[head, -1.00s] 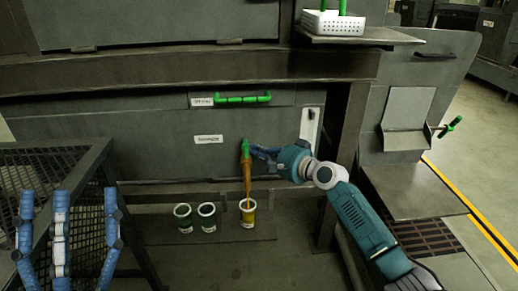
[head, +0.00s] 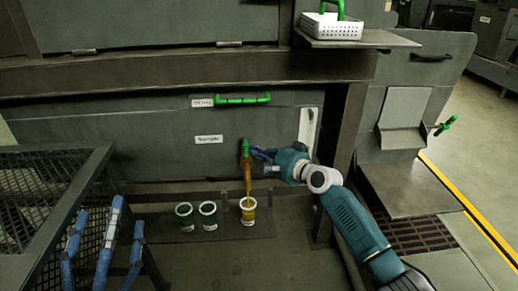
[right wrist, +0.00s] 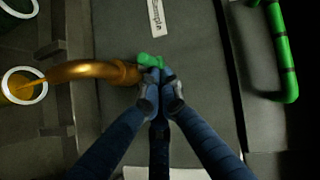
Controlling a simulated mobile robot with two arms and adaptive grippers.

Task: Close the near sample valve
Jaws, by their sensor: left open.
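The near sample valve has a brass spout (head: 247,178) and a green handle (head: 245,147) on the front of the grey machine. An amber stream runs from it into a cup (head: 249,216) below. My right gripper (head: 257,152) reaches the handle from the right. In the right wrist view, its fingers (right wrist: 162,78) are drawn together with their tips at the green handle (right wrist: 150,60); the exact contact is partly hidden. The brass spout also shows there (right wrist: 95,70). My left gripper (head: 106,232) is open and empty at lower left, in front of the mesh stand.
Two cups (head: 184,215) (head: 208,214) stand left of the filling cup on a low shelf (head: 165,232). A green bar handle (head: 242,99) is above the valve. A white basket (head: 331,27) sits on an upper ledge. A mesh stand (head: 70,160) is at left.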

